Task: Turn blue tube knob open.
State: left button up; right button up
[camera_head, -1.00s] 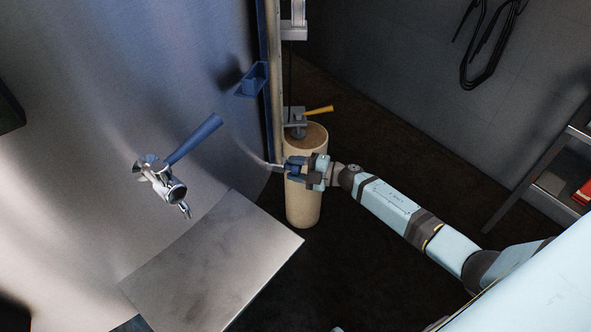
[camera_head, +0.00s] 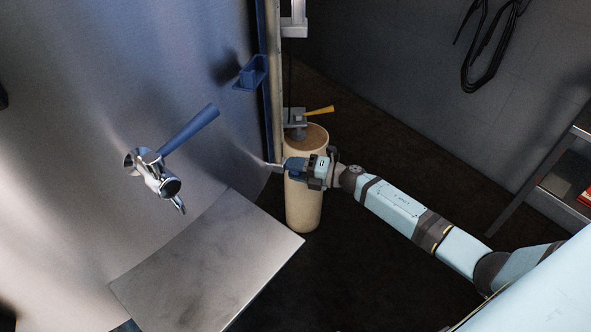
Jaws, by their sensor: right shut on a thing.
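A thin metal tube (camera_head: 270,165) comes out of the tank wall low on its right side. The blue tube knob (camera_head: 295,167) sits at the tube's end, partly hidden by my right gripper. My right gripper (camera_head: 302,168) reaches in from the right and is shut on this blue knob, in front of the tan cylinder. The fingertips are small and partly merge with the knob, so the knob's exact angle is hard to tell. My left gripper is not in view.
The tan cylinder (camera_head: 304,205) stands just behind my right gripper, with a yellow-handled valve (camera_head: 318,110) above it. A chrome tap with a blue lever (camera_head: 190,130) is on the tank at left. A metal plate (camera_head: 210,265) lies below. A shelf (camera_head: 565,180) stands far right.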

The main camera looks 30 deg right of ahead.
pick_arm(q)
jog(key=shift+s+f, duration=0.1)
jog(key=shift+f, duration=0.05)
pick_arm(e)
jog(key=o, duration=0.9)
jog(key=shift+s+d, duration=0.1)
jog(key=shift+s+d, duration=0.25)
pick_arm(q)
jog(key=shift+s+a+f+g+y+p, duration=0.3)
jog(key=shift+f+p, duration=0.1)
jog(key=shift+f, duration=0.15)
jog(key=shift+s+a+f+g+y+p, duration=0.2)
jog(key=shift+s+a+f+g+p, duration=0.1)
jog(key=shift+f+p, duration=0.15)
pick_arm(e)
jog(key=v, duration=1.3)
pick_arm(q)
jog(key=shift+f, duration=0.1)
